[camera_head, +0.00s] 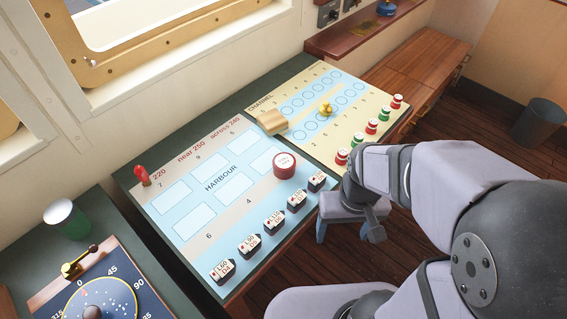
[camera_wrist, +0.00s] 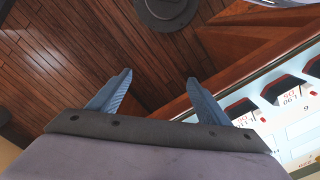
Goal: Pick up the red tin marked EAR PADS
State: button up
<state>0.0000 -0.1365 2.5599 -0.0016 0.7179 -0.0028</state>
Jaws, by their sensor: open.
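A round red tin (camera_head: 285,165) with a white lid stands upright on the HARBOUR chart board (camera_head: 207,239), right of its middle, in the head view. Its lid lettering is too small to read. My gripper (camera_head: 345,232) is off the board's right edge, to the right of and nearer than the tin, fingers pointing down over the floor. In the wrist view my gripper (camera_wrist: 158,85) has its two blue fingers wide apart with nothing between them. The tin does not show in the wrist view.
Several black-and-white ship blocks (camera_head: 275,221) line the board's near edge; some show in the wrist view (camera_wrist: 292,88). A red peg (camera_head: 142,175) stands at the far left. The CHANNEL board (camera_head: 360,120) behind holds red and green pieces, a yellow piece (camera_head: 326,109) and a wooden block (camera_head: 271,122).

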jog(key=shift+c, duration=0.7)
jog(key=shift+c, duration=1)
